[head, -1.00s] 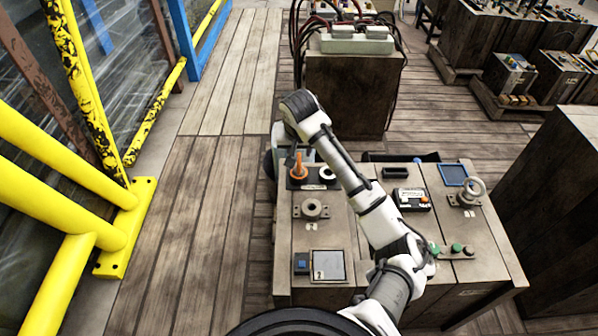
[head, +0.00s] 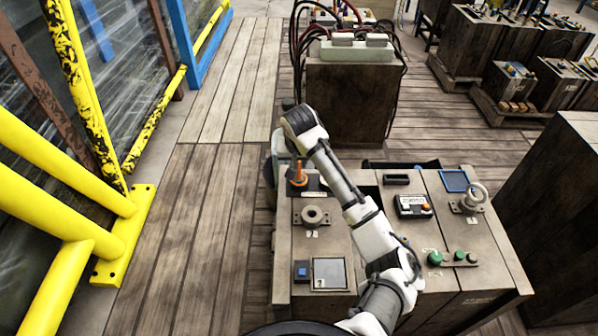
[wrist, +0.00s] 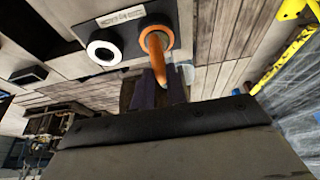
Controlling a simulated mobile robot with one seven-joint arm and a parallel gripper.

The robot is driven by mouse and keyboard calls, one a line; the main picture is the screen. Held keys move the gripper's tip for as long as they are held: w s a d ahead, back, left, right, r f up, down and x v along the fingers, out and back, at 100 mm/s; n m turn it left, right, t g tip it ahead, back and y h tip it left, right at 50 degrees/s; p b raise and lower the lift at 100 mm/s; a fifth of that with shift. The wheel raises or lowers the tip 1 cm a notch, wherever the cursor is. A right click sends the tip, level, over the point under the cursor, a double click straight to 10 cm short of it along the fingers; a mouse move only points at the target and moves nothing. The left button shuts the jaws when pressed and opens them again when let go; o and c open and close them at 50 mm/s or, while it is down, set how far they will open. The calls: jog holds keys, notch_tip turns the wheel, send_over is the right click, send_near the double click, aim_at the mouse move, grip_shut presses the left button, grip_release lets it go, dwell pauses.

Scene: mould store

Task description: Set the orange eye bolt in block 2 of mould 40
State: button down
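The orange eye bolt (head: 298,177) stands upright on a dark plate (head: 311,187) at the far left of the bench. In the wrist view the orange eye bolt (wrist: 156,40) shows as an orange ring with a stem pointing towards my gripper (wrist: 162,78). My gripper's two dark fingers are apart, with the stem's tip seen between them; I cannot tell whether they touch it. In the head view my wrist hides the fingers. A white ring (wrist: 103,48) sits beside the eye bolt on the plate. I cannot read which block is block 2 or which mould is 40.
The bench also carries a round grey fitting (head: 313,215), a flat grey panel (head: 330,273), a silver ring on a mount (head: 475,197) and green knobs (head: 435,258). A brown cabinet (head: 350,100) with cables stands behind. Yellow rails (head: 60,185) line the left; plank floor between is clear.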

jog(key=shift+r, duration=0.1)
jog(key=shift+r+p, duration=2)
jog(key=shift+r, duration=0.05)
